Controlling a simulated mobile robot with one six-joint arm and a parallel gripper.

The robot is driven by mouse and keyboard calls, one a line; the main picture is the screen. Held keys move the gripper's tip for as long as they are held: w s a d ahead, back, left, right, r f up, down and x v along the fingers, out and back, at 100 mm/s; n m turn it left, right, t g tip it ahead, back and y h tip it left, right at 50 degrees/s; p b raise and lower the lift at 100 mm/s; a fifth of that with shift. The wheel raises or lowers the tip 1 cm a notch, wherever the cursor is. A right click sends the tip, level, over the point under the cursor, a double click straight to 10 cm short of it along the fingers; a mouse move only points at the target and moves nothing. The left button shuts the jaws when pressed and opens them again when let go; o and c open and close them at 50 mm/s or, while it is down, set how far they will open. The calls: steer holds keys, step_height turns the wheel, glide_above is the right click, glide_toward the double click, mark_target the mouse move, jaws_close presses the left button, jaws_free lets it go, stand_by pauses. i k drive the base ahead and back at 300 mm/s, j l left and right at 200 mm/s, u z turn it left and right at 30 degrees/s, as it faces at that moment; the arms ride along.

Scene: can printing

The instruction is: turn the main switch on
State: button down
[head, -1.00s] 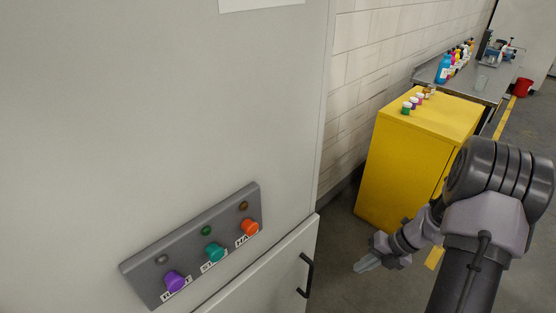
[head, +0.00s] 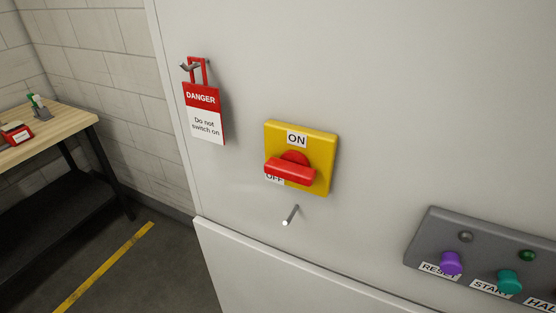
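The main switch (head: 299,158) is a yellow square plate on the pale cabinet front, marked ON at the top and OFF at the lower left. Its red handle (head: 290,171) lies roughly sideways, its left end over the OFF label. A red and white tag (head: 204,113) reading "DANGER Do not switch on" hangs by a red loop from a hook (head: 193,66), up and left of the switch, apart from it. My gripper is outside the current head view.
A bare metal peg (head: 291,215) sticks out below the switch. A grey button panel (head: 480,255) with purple RESET and teal START buttons is at lower right. A wooden-topped table (head: 60,130) stands at left, with floor between it and the cabinet.

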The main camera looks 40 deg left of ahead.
mark_target(293, 166)
steer(key=u, duration=1.8)
